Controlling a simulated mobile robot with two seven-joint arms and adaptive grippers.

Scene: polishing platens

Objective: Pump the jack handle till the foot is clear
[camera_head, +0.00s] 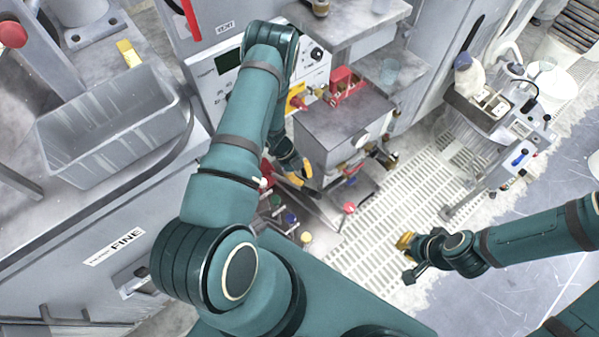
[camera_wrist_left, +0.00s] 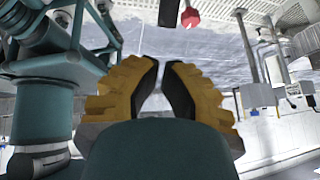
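A rod with a red ball knob (camera_head: 349,207), possibly the jack handle, stands above the floor grating below the grey box unit. A red knob on a dark rod (camera_wrist_left: 190,18) also shows at the top of the left wrist view. My left gripper (camera_head: 297,176) is left of the knob and apart from it. In the left wrist view its yellow fingers (camera_wrist_left: 160,65) have a narrow empty gap between them. My right gripper (camera_head: 407,243) is low over the grating, right of the knob; its finger gap is unclear. I cannot make out the jack's foot.
Several coloured knobs (camera_head: 290,218) sit near my left forearm. A grey bin (camera_head: 115,130) is at left. The floor grating (camera_head: 375,235) is mostly clear; a wheeled stand (camera_head: 490,105) is at upper right.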

